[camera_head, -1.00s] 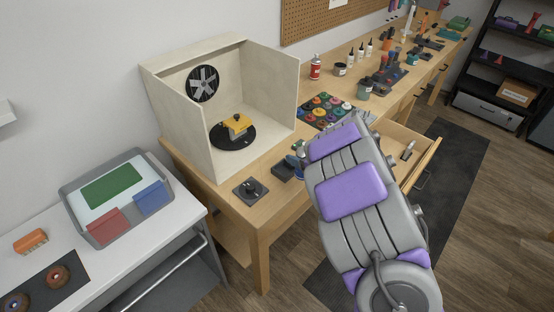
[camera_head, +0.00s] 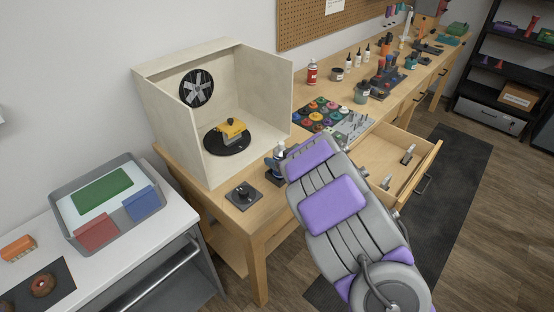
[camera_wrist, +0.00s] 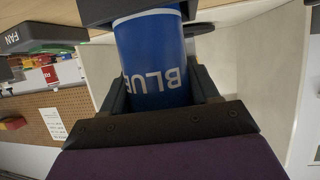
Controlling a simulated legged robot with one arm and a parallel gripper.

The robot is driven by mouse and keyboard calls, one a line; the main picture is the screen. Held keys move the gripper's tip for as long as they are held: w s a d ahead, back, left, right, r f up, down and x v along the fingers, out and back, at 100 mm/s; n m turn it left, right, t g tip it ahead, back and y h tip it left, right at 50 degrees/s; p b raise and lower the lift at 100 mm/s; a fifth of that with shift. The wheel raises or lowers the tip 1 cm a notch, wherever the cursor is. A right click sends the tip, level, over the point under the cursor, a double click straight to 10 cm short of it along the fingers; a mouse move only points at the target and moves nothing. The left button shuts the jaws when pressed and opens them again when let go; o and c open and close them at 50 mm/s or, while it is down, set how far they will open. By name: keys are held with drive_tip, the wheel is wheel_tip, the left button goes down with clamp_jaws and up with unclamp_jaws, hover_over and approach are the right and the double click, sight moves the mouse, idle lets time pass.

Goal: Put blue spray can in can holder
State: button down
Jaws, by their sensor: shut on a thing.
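The blue spray can (camera_wrist: 155,60), marked BLUE, stands between the two fingers of my gripper (camera_wrist: 162,88) in the wrist view, which is upside down. My gripper is shut on it. The can's lower end is at a dark block (camera_wrist: 100,10) that looks like the can holder; I cannot tell whether the can is seated in it. In the head view, a little of the can (camera_head: 271,168) shows at the bench's front edge, beside the spray booth. My arm hides most of the gripper and the holder there.
The open spray booth (camera_head: 160,118) holds a yellow part (camera_head: 231,130) on a black turntable (camera_head: 212,146). A black knob box (camera_head: 244,195) sits at the bench corner.

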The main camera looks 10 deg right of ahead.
drive_tip(key=c, duration=0.6)
unclamp_jaws()
drive_tip(key=shift+w+d, duration=0.1)
drive_tip(key=shift+w, duration=0.15)
drive_tip(key=o, duration=0.3)
drive_tip(key=shift+a+r, duration=0.1)
drive_tip(key=shift+a, duration=0.3)
drive_tip(key=shift+o, duration=0.2)
drive_tip(key=shift+a, duration=0.2)
drive_tip(key=shift+s+d+r, duration=0.15)
drive_tip(key=shift+d, duration=0.15)
drive_tip(key=s+d+r+m+g+h+p, duration=0.25)
drive_tip(key=s+d+r+h, duration=0.35)
drive_tip(key=s+d+r, duration=0.3)
drive_tip(key=s+d+r+m+g+h+p, duration=0.1)
drive_tip(key=s+d+r+m+h, duration=0.4)
drive_tip(key=s+d, duration=0.45)
drive_tip(key=s+a+g+y, duration=0.1)
drive_tip(key=s+a+g, duration=0.2)
drive_tip(key=s+a, duration=0.3)
drive_tip(key=s+a+n+g+y, duration=0.1)
drive_tip(key=s+a+g, duration=0.3)
drive_tip(key=s, duration=1.2)
drive_tip(key=s+a+n+g+y, duration=0.1)
drive_tip(key=s+a+g+y, duration=0.2)
drive_tip(key=s+a, duration=0.6)
drive_tip(key=s, duration=0.3)
